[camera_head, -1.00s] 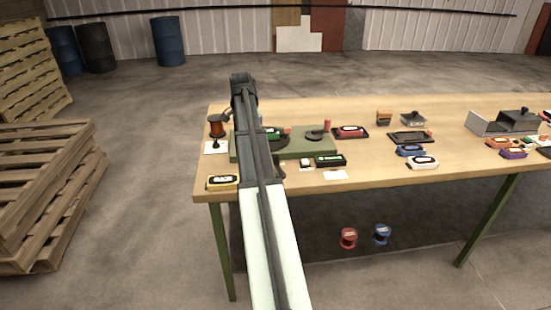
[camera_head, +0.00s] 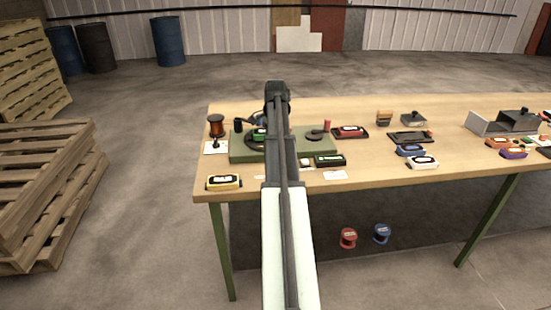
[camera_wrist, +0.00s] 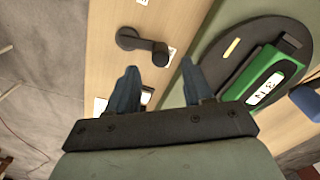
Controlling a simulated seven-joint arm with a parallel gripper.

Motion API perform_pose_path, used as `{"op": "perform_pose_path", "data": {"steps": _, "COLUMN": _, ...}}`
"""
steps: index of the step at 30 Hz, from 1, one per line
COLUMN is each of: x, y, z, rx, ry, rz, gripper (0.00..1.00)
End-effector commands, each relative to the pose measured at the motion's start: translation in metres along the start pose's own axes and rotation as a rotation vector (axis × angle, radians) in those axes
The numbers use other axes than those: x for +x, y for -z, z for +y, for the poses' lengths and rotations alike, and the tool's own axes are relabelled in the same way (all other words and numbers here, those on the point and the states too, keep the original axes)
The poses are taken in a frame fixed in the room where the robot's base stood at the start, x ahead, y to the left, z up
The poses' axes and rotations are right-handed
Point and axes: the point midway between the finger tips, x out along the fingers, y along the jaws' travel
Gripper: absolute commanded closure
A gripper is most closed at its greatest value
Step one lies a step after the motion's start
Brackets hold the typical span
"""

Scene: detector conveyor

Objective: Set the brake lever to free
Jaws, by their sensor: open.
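The black brake lever (camera_wrist: 140,44) is on the bare wood beside the green-grey plate (camera_wrist: 205,45), with a round hub at one end and a knob at the other. Its knob lies beside a small white label (camera_wrist: 168,57). In the head view what looks like this lever (camera_head: 214,143) stands at the table's left end. My gripper (camera_wrist: 160,86) is open, with its two blue fingers apart and the lever beyond the fingertips, not between them. In the head view my arm hides most of the gripper. I cannot read the labels.
A green device (camera_wrist: 266,82) sits on a black disc on the plate, close to the right finger. A reddish spool (camera_head: 216,126) stands behind the lever, and a yellow device (camera_head: 224,182) lies in front. Several other devices and trays lie across the table (camera_head: 300,188).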

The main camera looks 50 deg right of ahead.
Motion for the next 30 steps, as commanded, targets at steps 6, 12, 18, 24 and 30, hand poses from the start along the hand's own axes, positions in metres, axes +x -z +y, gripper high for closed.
{"op": "perform_pose_path", "data": {"steps": 6, "x": 0.035, "y": -0.001, "z": 0.001, "rx": -0.001, "ry": -0.002, "rz": -0.001, "gripper": 0.49}}
{"op": "perform_pose_path", "data": {"steps": 12, "x": 0.056, "y": 0.0, "z": 0.0, "rx": -0.001, "ry": -0.001, "rz": -0.001, "gripper": 0.49}}
{"op": "perform_pose_path", "data": {"steps": 18, "x": 0.064, "y": 0.0, "z": 0.0, "rx": -0.001, "ry": 0.0, "rz": 0.0, "gripper": 0.49}}
{"op": "perform_pose_path", "data": {"steps": 24, "x": 0.065, "y": 0.0, "z": 0.0, "rx": -0.001, "ry": 0.0, "rz": 0.0, "gripper": 0.49}}
{"op": "perform_pose_path", "data": {"steps": 30, "x": 0.065, "y": 0.0, "z": 0.0, "rx": -0.001, "ry": 0.0, "rz": 0.0, "gripper": 0.59}}
